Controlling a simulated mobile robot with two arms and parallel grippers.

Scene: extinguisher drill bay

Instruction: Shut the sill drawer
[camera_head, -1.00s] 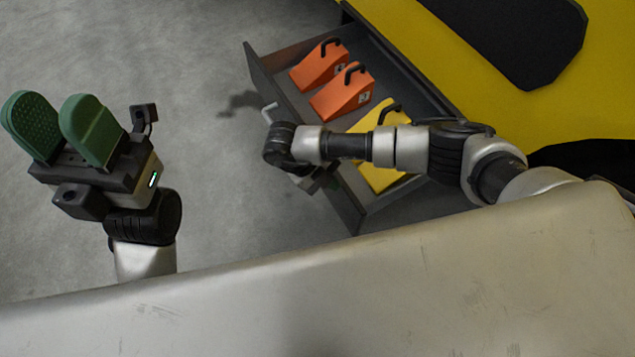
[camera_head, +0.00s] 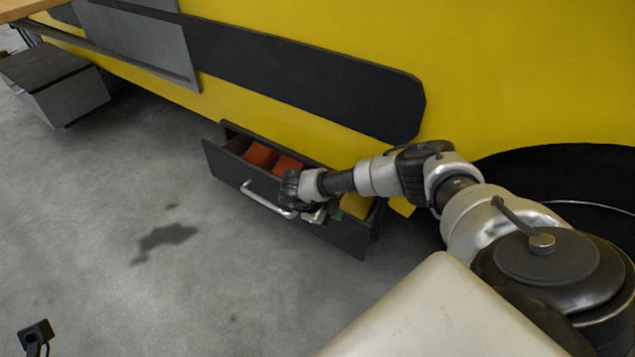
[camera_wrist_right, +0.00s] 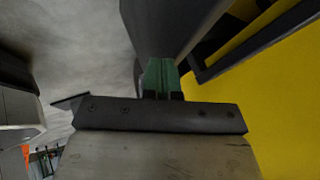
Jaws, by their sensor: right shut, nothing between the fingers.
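The sill drawer (camera_head: 225,165) is partly open at the foot of the yellow wall. Its dark front has a silver bar handle (camera_head: 262,203). Inside, two orange blocks (camera_head: 259,155) and a yellow block (camera_head: 355,205) show in part. My right gripper (camera_head: 320,214) is at the drawer front, near the right end of the handle, partly hidden by its wrist. In the right wrist view its green fingers (camera_wrist_right: 160,75) are shut and empty, close by a dark grey panel; whether they touch it I cannot tell. Of my left arm only a small black part shows at the lower left.
A grey box-like unit (camera_head: 62,85) stands at the far left below a wooden top (camera_head: 25,8). A dark strip (camera_head: 310,80) runs along the yellow wall (camera_head: 520,70). The grey floor (camera_head: 120,240) in front of the drawer is clear apart from dark stains.

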